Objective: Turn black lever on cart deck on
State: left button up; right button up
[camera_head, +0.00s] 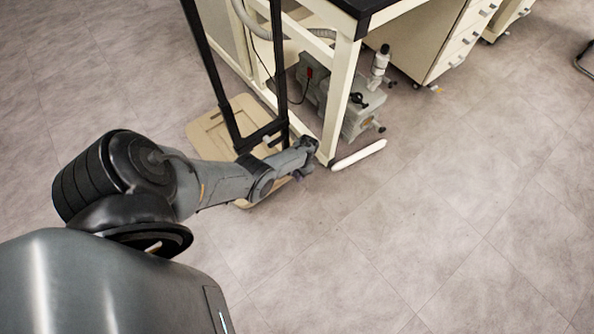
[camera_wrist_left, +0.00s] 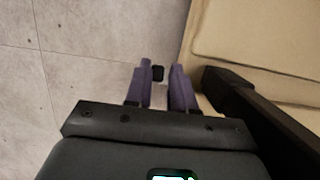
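My left gripper (camera_head: 308,152) reaches in from the left, low beside the black upright frame (camera_head: 279,70) of the tan cart deck (camera_head: 205,130). In the left wrist view its two purple fingers (camera_wrist_left: 161,75) stand apart. A small black piece (camera_wrist_left: 158,73) shows between the fingertips, close to the left finger. It may be the lever's end, but I cannot tell, nor whether a finger touches it. The tan deck (camera_wrist_left: 235,35) lies to the right in that view, with a dark bar (camera_wrist_left: 255,110) beside the right finger. My right gripper is not in view.
A cream-framed table with a black top (camera_head: 368,8) stands just beyond the gripper. Under it is a grey pump (camera_head: 362,118) with a small black knob (camera_head: 359,99). A white bar (camera_head: 359,155) lies near the table leg.

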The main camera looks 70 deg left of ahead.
pick_arm(q)
jog(key=shift+d, duration=0.1)
jog(key=shift+w+d+r+p, duration=0.1)
jog(key=shift+w+r+p, duration=0.15)
jog(key=shift+r+p, duration=0.15)
jog(key=p+v, duration=0.7)
jog(key=v, duration=0.3)
jog(key=shift+s+a, duration=0.15)
jog(key=shift+a, duration=0.1)
jog(key=shift+s, duration=0.1)
